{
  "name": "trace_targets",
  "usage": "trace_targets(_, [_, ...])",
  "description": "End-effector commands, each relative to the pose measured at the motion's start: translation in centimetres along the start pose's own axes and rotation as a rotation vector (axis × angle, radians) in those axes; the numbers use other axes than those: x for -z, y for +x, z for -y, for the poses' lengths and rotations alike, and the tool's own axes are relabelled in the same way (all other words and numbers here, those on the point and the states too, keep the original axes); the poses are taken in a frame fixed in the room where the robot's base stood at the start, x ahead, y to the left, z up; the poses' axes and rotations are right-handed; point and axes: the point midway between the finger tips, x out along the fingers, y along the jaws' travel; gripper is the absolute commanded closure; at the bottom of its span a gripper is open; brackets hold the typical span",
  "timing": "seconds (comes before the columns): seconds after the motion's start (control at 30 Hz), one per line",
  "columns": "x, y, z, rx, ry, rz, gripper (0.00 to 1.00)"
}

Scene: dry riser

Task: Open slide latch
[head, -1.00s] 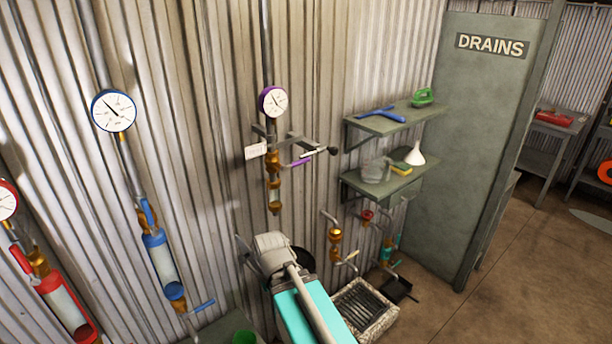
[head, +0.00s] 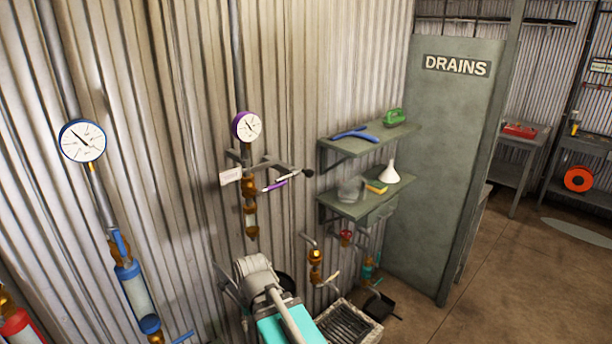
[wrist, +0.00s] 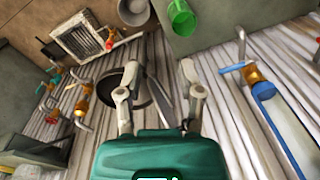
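I cannot pick out a slide latch with certainty. A grey bracket (head: 270,163) on the corrugated wall below the purple-rimmed gauge (head: 246,127) carries a rod ending in a black knob (head: 307,172); whether this is the latch I cannot tell. A purple-handled lever (head: 275,186) sits just under it, beside a brass fitting (head: 250,195). My gripper (wrist: 160,70) is open and empty in the wrist view, its two fingers apart over a black round vessel. In the head view my arm hides most of the gripper, low and below the bracket.
A blue sight tube (head: 135,290) and blue gauge (head: 82,141) are on the wall at left. Two shelves (head: 365,195) hold a funnel, a sponge and tools. A grated drain (head: 347,325) lies below. A green partition (head: 440,160) marked DRAINS stands right, with open floor beyond.

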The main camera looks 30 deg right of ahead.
Motion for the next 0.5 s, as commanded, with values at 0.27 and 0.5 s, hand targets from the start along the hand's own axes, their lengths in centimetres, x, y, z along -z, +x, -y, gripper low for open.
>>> trace_targets(0.27, [4.7, -1.6, -1.4, 0.24, 0.353, -0.067, 0.21])
trace_targets(0.5, [9.7, -4.5, -4.3, 0.53, 0.76, -0.105, 0.21])
